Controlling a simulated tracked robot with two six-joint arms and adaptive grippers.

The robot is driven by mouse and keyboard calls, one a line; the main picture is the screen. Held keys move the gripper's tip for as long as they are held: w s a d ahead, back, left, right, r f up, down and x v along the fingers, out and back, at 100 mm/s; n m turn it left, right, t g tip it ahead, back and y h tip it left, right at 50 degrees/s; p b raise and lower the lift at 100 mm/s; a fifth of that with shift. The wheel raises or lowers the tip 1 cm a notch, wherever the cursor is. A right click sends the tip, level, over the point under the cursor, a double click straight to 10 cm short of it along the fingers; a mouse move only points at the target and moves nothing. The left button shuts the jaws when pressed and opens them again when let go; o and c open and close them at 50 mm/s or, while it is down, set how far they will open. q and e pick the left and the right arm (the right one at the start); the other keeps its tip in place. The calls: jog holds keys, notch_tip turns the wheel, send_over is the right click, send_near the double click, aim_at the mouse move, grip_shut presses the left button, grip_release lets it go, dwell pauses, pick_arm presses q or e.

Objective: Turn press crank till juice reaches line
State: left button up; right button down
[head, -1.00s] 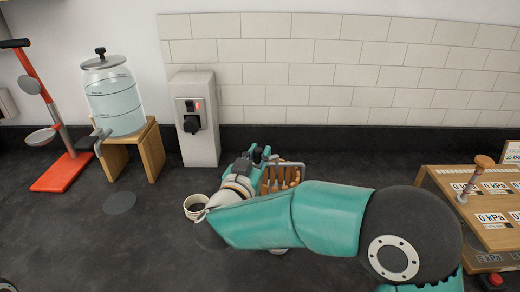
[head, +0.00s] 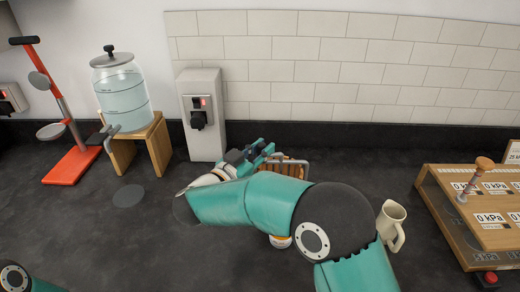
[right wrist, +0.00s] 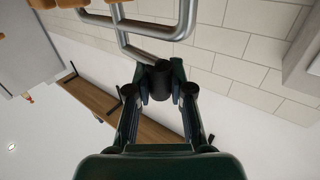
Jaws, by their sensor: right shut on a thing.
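The press shows in the head view as a wooden-slatted cage (head: 296,168) in a metal frame, partly behind my right arm. My right gripper (head: 262,150) is beside the upper left of the cage. In the right wrist view my right gripper (right wrist: 166,88) is shut on the dark crank knob (right wrist: 160,80). A bent metal bar (right wrist: 150,30) runs close above the knob. A small pale vessel with an orange band (head: 280,241) peeks out below my arm. Its juice level and any line are hidden. My left gripper is outside the view.
A cream jug (head: 392,222) stands right of my arm, close to it. A gauge panel (head: 480,205) with a wooden-handled lever is farther right. A water tank (head: 122,98) on a wooden stand, a red stand (head: 72,165) and a grey socket post (head: 203,115) are left. The left counter is mostly clear.

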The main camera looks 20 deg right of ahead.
jog(key=c, duration=1)
grip_release()
jog(key=shift+a, duration=0.1)
jog(key=shift+v, duration=3.65)
